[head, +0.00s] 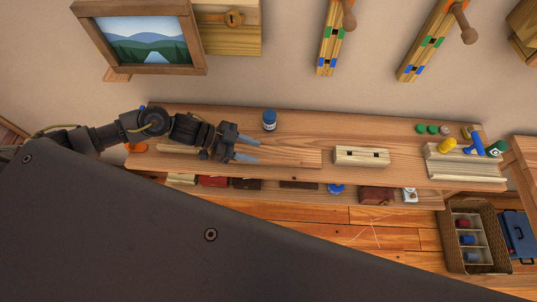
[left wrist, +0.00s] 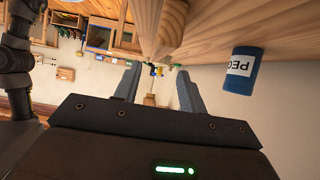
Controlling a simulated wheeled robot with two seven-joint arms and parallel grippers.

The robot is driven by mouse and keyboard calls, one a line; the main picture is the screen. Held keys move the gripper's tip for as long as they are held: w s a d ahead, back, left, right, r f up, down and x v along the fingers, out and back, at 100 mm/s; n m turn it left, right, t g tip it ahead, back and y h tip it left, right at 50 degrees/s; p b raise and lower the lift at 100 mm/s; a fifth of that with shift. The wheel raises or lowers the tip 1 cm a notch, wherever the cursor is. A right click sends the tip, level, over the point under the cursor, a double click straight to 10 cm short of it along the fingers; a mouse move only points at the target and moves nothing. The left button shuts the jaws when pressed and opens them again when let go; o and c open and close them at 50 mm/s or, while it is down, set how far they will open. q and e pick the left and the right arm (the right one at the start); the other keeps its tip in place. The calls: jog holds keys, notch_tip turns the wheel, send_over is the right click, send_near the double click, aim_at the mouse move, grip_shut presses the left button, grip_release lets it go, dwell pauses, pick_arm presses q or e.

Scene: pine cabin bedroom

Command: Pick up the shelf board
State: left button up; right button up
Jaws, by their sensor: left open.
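The shelf board (head: 290,158) is a long, flat, pale plank lying lengthwise on the wooden workbench (head: 400,133). My left gripper (head: 258,151) is over the board's middle in the head view, fingers pointing right, and hides part of it. Its two fingers (left wrist: 158,90) are apart in the left wrist view. Pale wood (left wrist: 160,25), seemingly the board, shows close beyond the fingers there. I cannot tell whether they touch it. My right gripper is in neither view.
A blue jar (head: 269,120) stands behind the board; it also shows in the left wrist view (left wrist: 242,72). Bottles and small tools crowd the bench's right end. A wicker basket (head: 452,255) stands below.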

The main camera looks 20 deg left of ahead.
aim_at(265, 157)
pick_arm(q)
jog(key=x, duration=0.1)
jog(key=p+x, duration=0.1)
jog(key=x, duration=0.3)
jog(key=shift+s+a+f, duration=0.1)
jog(key=shift+s+f, duration=0.15)
jog(key=shift+s, duration=0.05)
grip_shut()
